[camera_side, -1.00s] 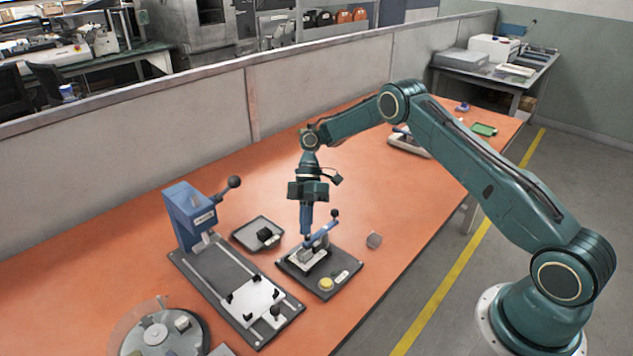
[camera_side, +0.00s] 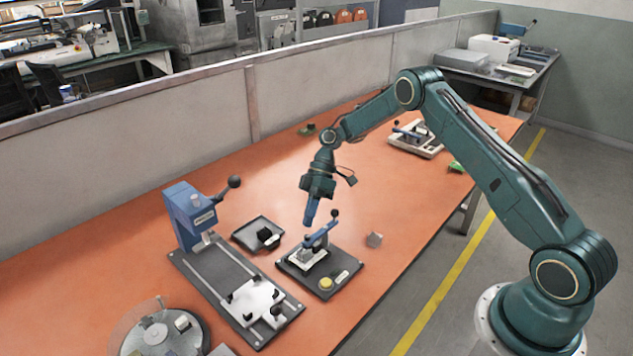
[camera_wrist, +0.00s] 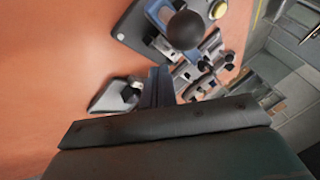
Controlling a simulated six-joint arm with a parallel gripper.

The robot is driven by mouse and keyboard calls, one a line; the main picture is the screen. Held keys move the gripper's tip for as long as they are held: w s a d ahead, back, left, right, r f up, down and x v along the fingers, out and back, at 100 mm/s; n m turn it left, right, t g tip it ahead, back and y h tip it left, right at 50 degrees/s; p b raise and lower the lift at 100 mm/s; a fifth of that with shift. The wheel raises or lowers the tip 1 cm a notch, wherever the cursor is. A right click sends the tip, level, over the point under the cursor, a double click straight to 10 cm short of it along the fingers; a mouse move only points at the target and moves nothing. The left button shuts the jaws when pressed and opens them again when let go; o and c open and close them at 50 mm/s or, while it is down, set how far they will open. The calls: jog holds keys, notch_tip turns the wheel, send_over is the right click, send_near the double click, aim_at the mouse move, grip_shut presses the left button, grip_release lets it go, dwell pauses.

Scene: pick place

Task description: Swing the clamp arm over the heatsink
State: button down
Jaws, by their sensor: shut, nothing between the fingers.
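The clamp fixture is a dark base plate (camera_side: 343,270) with a yellow button (camera_side: 326,284). Its blue clamp arm (camera_side: 322,236) ends in a black ball knob (camera_side: 334,213), large in the wrist view (camera_wrist: 186,30). The arm lies across the light holder at the plate's rear. A small grey block, apparently the heatsink (camera_side: 307,256), sits there beneath the arm's far end; contact is unclear. My gripper (camera_side: 309,225) is shut and empty, tilted, just above and left of the clamp arm. Its blue fingers (camera_wrist: 156,88) also show in the wrist view, apart from the knob.
A grey tray (camera_side: 246,236) with a black part lies left of the fixture. Further left stands a blue lever press (camera_side: 188,215) on a long plate. The orange table behind the fixture is mostly clear.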

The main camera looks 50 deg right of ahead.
jog(key=d+m+t, duration=0.1)
jog(key=m, duration=0.1)
jog(key=d+m+t, duration=0.1)
jog(key=m+t, duration=0.1)
jog(key=m, duration=0.1)
jog(key=shift+s+d+m+t, duration=0.15)
jog(key=shift+m+t, duration=0.15)
jog(key=m+t, duration=0.1)
jog(key=s+d+m+t+h, duration=0.1)
jog(key=m, duration=0.1)
jog(key=m+t, duration=0.1)
jog(key=m, duration=0.1)
jog(key=shift+s+d, duration=0.15)
jog(key=shift+d, duration=0.25)
jog(key=d, duration=0.4)
jog(key=shift+r, duration=0.1)
jog(key=a+v, duration=0.1)
jog(key=v, duration=0.9)
jog(key=s+a+r+h, duration=0.2)
jog(key=s+a+r, duration=0.3)
jog(key=r, duration=0.4)
jog(key=s+a+r+h, duration=0.2)
jog(key=s+a+r, duration=0.4)
jog(key=s+r, duration=0.2)
jog(key=shift+a+r+h, duration=0.2)
jog(key=shift+r+h, duration=0.1)
jog(key=shift+r, duration=0.45)
